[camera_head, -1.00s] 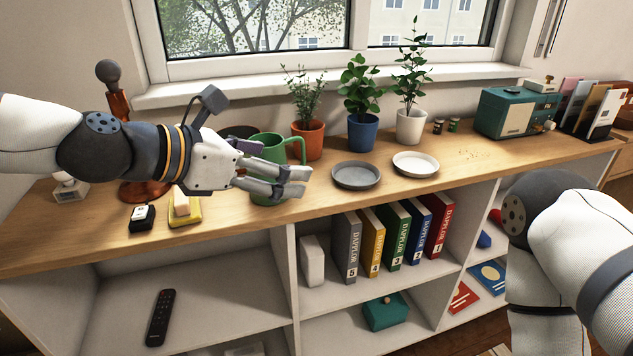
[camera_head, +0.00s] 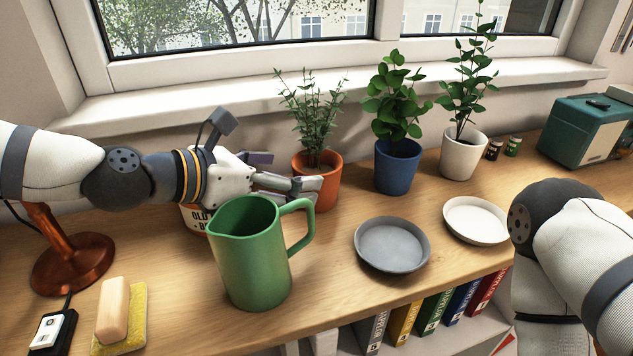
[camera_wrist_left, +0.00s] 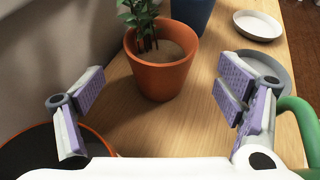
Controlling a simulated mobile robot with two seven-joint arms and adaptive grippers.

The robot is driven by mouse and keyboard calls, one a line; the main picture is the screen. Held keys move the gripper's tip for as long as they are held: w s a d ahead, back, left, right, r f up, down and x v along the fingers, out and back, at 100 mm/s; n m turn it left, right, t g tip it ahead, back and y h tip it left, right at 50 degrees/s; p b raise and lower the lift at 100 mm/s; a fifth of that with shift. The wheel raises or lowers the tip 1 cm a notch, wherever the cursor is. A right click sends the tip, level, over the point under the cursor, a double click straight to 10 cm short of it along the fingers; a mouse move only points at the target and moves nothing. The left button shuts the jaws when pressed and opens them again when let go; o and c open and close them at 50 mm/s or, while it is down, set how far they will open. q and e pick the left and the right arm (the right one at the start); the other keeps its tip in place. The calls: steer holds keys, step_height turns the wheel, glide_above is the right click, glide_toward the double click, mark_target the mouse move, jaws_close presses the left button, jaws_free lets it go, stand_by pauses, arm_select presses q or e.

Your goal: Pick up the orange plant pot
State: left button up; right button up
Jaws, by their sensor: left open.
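The orange plant pot (camera_head: 327,186) holds a leafy green plant and stands upright on the wooden counter near the window. My left gripper (camera_head: 298,187) reaches in from the left, its fingertips just in front of the pot's left side in the head view. In the left wrist view the orange pot (camera_wrist_left: 161,72) is ahead, beyond the open, empty fingers (camera_wrist_left: 163,100), with bare wood between. Contact with the pot is not visible. My right gripper is out of view; only my right arm shows at the right edge.
A green pitcher (camera_head: 249,262) stands just in front of my left gripper. A blue pot (camera_head: 397,170) is right of the orange one. A grey dish (camera_head: 392,244) and white dish (camera_head: 474,221) lie in front.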

mark_target(329, 168)
arm_select(q)
steer(key=x, duration=0.6)
steer(key=shift+w+d+r+b, duration=0.15)
steer(key=shift+w+d+b, duration=0.1)
steer(key=shift+d+b, duration=0.15)
steer(key=shift+r, duration=0.1)
steer(key=shift+c, duration=0.8)
steer(key=c, duration=1.4)
